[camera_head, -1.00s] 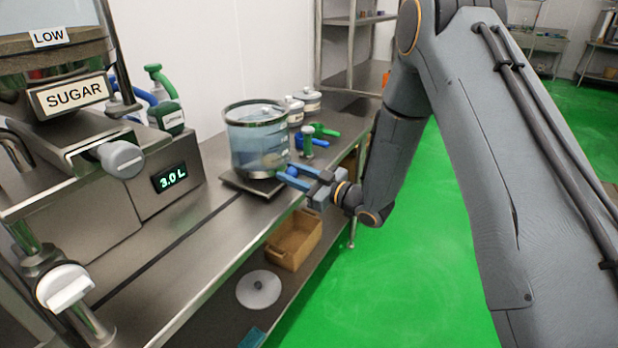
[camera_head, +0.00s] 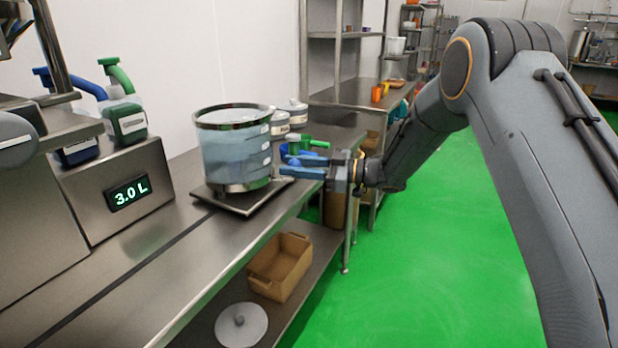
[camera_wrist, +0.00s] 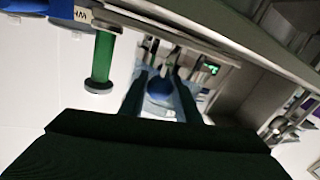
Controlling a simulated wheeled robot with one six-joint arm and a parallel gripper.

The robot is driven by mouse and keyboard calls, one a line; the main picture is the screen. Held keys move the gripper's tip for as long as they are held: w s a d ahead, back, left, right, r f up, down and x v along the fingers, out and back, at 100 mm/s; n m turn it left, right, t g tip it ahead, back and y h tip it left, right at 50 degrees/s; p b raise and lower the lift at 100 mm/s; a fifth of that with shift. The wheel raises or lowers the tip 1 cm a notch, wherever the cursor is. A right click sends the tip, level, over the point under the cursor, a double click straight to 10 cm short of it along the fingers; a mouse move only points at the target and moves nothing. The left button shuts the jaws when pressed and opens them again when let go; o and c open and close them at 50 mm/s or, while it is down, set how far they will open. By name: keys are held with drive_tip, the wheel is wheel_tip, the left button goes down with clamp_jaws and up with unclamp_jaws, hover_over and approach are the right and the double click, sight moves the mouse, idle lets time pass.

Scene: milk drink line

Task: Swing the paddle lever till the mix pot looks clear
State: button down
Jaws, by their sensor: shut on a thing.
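The mix pot (camera_head: 225,153), a clear round vessel with a dark metal rim, stands on a square metal base plate (camera_head: 247,204) on the bench. The liquid in it looks pale blue and slightly hazy. The rest of the lever is hidden, and no paddle shows clearly.
A display (camera_head: 128,193) left of the pot reads 3.0 L. White-lidded jars (camera_head: 297,113) and green and blue handled items (camera_head: 308,143) are close beyond my gripper. A brown bin (camera_head: 281,267) lies on the lower shelf. Green floor at right is clear.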

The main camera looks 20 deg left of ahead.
drive_tip(key=shift+w+a+b, duration=0.2)
drive_tip(key=shift+w+b, duration=0.1)
drive_tip(key=shift+w, duration=0.2)
drive_tip(key=shift+w+a+b, duration=0.2)
drive_tip(key=shift+w+b, duration=0.1)
drive_tip(key=shift+w, duration=0.25)
drive_tip(key=c, duration=1.4)
unclamp_jaws()
drive_tip(key=shift+o, duration=0.2)
drive_tip(key=d+b, duration=0.1)
drive_tip(key=d, duration=0.7)
drive_tip(key=shift+w, duration=0.25)
